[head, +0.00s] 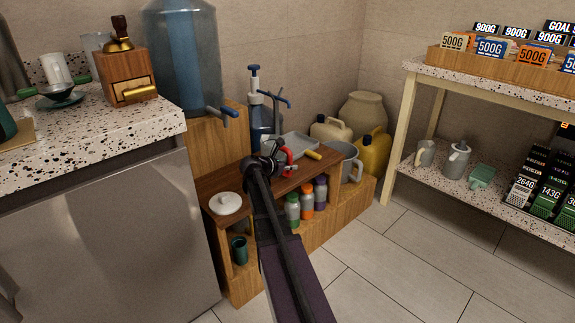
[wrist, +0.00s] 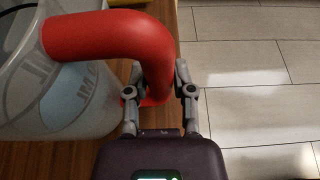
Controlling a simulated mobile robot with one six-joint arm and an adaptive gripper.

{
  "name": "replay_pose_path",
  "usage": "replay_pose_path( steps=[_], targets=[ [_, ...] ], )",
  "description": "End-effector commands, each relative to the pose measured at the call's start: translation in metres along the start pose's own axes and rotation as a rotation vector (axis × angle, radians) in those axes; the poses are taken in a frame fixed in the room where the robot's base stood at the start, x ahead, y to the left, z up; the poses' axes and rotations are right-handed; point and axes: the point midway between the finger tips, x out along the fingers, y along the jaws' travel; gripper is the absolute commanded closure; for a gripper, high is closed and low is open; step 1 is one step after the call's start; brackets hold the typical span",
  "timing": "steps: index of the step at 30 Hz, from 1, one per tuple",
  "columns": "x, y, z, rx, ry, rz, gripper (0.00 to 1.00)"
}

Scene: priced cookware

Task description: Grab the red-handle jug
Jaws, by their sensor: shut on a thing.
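The red-handle jug is a clear, see-through vessel with a thick red handle. In the wrist view its clear body (wrist: 75,95) fills the left side, and its red handle (wrist: 115,38) arches over and down between my fingers. My gripper (wrist: 160,90) is shut on the handle, one finger on each side. In the head view the red handle (head: 288,160) shows just past my gripper (head: 272,160), over the wooden shelf unit. My arm hides part of the jug there. I cannot tell whether the jug still touches the wood.
Small bottles (head: 307,200) stand below. Tiled floor (head: 390,270) is clear at right.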

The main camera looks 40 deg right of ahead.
Motion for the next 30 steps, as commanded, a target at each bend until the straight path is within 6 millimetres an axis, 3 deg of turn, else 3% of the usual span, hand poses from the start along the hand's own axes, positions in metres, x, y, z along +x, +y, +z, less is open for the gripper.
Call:
replay_pose_path(
  steps=[14,30],
  targets=[
    [-0.004,0.0,0.01,0.0,-0.001,0.001,1.0],
    [-0.015,0.001,0.035,0.0,-0.001,0.001,1.0]
  ],
)
